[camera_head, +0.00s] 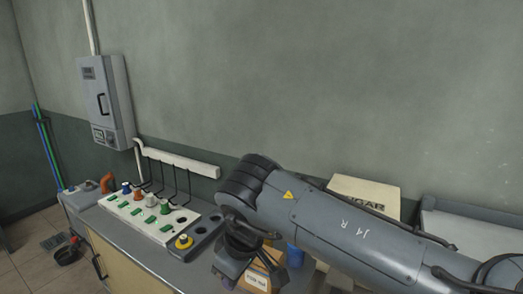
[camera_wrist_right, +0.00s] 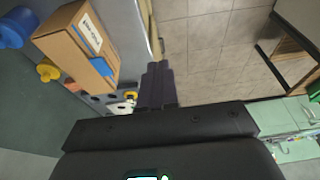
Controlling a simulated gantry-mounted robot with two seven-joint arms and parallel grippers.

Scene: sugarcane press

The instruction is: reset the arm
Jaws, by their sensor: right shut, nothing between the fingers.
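My right arm (camera_head: 345,225) reaches in from the right in the head view and crosses in front of the counter. Its wrist hangs down over the counter's front edge, beside a cardboard box. In the right wrist view, my right gripper (camera_wrist_right: 156,84) has its dark fingers together with nothing between them. The fingers point out past the counter edge, with tiled floor behind. The fingertips are hard to make out in the head view. My left gripper is in neither view.
A white panel (camera_head: 150,215) with colored knobs sits on the counter at left. The cardboard box (camera_wrist_right: 70,48) is close to the right gripper. A sugar box (camera_head: 363,191) and a grey tray (camera_head: 470,213) stand behind the arm. Floor beyond the counter is mostly open.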

